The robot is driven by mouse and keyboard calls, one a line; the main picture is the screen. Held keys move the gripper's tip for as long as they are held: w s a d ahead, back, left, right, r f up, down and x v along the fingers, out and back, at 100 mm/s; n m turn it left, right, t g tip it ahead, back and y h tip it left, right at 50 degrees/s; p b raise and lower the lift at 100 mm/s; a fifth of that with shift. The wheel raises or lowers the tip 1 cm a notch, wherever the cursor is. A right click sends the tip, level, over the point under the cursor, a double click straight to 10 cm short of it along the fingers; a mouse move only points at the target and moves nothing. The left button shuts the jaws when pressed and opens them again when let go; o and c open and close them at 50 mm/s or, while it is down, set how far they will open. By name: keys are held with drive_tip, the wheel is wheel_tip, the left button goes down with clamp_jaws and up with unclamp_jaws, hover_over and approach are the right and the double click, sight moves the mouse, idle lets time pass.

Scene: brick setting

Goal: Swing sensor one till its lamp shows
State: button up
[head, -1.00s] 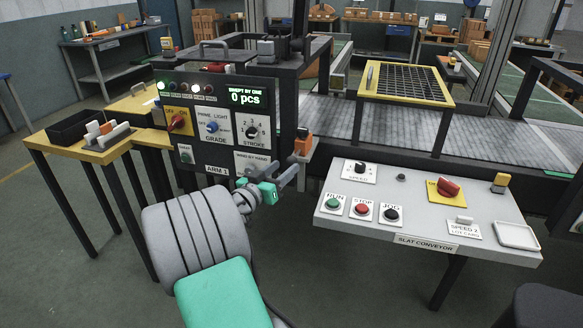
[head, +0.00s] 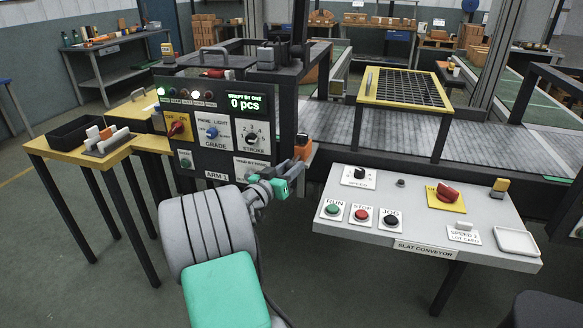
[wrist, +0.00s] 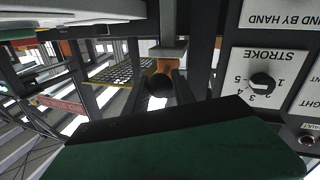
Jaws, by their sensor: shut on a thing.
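A small orange sensor (head: 304,149) sits at the right edge of the ARM 1 panel; I take it to be sensor one, though no label on it can be read. My gripper (head: 299,166) is at it, shut on it. In the wrist view the orange body (wrist: 165,66) shows under a pale bracket (wrist: 168,51), with a dark round part below it, between my dark fingers (wrist: 163,85). The ARM 1 panel (head: 225,158) has a row of small lamps on top; the leftmost lamp (head: 160,91) glows green.
The panel's display (head: 245,102) reads 0 pcs. A STROKE knob (head: 251,138) is close left of my gripper. The slat conveyor console (head: 420,215), with buttons and a red switch, stands to the right. A yellow-framed grid table (head: 403,87) is behind.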

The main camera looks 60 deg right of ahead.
clamp_jaws()
idle(0.8)
